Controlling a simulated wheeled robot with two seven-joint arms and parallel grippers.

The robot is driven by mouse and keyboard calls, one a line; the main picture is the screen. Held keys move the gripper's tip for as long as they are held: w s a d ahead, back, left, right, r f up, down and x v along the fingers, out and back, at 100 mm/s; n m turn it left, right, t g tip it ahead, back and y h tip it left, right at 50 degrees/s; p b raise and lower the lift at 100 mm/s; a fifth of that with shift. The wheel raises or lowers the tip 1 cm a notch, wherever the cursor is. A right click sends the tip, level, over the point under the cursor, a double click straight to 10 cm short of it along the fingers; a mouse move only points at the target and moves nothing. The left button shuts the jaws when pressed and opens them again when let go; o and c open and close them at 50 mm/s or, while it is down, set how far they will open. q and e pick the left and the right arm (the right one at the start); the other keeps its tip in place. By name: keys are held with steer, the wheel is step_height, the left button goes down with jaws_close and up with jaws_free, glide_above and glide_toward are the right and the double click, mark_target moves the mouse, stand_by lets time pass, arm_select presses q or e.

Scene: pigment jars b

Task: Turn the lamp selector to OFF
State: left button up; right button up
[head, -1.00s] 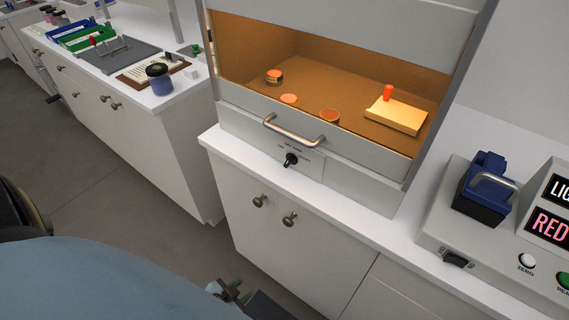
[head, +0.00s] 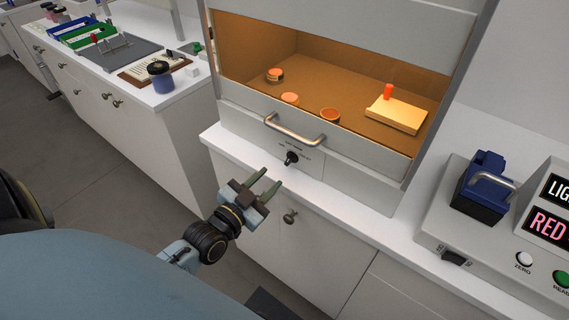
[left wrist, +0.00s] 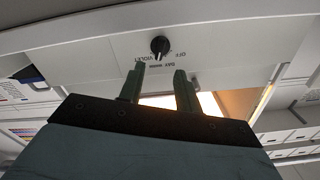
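The lamp selector (head: 291,158) is a small black knob on the white front panel below the hood's handle. In the left wrist view the knob (left wrist: 160,46) shows upside down, with OFF lettering to its right and VIOLET to its lower left. A pale pointer mark on it faces down in that view, between those two words, toward smaller lettering. My left gripper (head: 266,180) is open and empty, in front of the panel and a little below and left of the knob, apart from it. My right gripper is not in view.
A curved metal handle (head: 295,133) sits just above the knob. The orange-lit hood holds jars and a yellow block (head: 396,114). A white counter ledge (head: 330,196) and cabinet knobs (head: 290,216) lie below. An instrument with a blue lid (head: 485,190) stands at right.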

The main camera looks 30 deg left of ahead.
mark_target(287, 162)
arm_select(q)
steer(key=w, duration=0.7)
steer(key=shift+w+d, duration=0.25)
steer(key=shift+d, duration=0.05)
jaws_close()
